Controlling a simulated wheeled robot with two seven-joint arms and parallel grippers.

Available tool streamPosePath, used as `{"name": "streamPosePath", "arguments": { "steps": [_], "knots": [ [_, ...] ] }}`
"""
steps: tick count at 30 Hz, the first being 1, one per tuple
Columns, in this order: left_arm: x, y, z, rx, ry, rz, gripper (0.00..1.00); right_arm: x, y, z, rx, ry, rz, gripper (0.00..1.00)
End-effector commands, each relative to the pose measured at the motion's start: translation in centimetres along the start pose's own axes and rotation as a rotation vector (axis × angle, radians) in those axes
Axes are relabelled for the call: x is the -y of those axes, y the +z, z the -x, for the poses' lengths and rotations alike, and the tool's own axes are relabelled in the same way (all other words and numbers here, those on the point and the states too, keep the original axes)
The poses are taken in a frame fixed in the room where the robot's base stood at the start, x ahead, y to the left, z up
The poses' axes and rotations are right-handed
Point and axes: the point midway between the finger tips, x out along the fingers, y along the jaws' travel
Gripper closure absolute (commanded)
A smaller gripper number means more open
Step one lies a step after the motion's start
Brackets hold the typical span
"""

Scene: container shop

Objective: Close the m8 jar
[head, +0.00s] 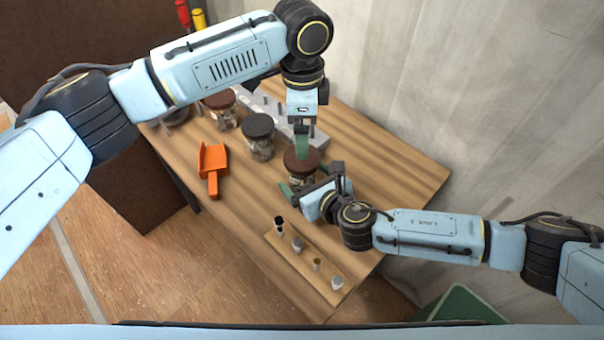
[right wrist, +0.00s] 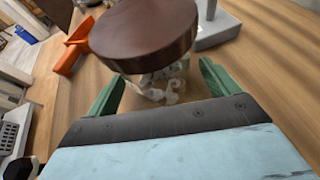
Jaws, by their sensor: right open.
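A glass jar (head: 299,180) with a brown lid (head: 301,157) stands near the middle of the table; I cannot read a label on it. In the right wrist view the lid (right wrist: 145,35) sits over the clear jar (right wrist: 160,85), which holds pale metal pieces; whether it is fully seated is unclear. My left gripper (head: 302,147) points down at the lid, its green fingers overlapping the lid's edge in view; contact and opening are unclear. My right gripper (head: 308,183) is low beside the jar, its green fingers (right wrist: 158,88) spread apart on either side of the glass.
Two more lidded jars, one dark-lidded (head: 260,138) and one brown-lidded (head: 222,112), stand to the left near a grey rack (head: 312,139). An orange scoop (head: 212,165) lies at the table's left. A wooden strip (head: 306,270) with several small parts lies in front. The table's right side is clear.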

Motion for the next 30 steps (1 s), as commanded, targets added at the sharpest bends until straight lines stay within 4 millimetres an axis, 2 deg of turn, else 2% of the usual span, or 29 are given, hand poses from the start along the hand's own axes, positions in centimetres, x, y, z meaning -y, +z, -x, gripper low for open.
{"name": "streamPosePath", "arguments": {
  "steps": [6, 17, 20, 30],
  "knots": [
    [0.0, 0.0, 0.0, 0.000, 0.000, 0.000, 0.08, 0.0, 0.1, -1.7, 0.001, 0.000, 0.000, 0.12],
    [0.0, 0.0, 0.0, 0.000, 0.000, 0.000, 0.08, 0.0, 0.0, -2.0, 0.000, 0.000, 0.000, 0.12],
    [0.0, 0.0, 0.0, 0.000, 0.000, 0.000, 0.08, 0.0, 0.0, -2.0, 0.000, 0.000, 0.000, 0.23],
    [0.0, 0.0, 0.0, 0.000, 0.000, 0.000, 0.08, 0.0, 0.0, -2.0, 0.000, -0.001, 0.000, 0.67]
  ]
}}
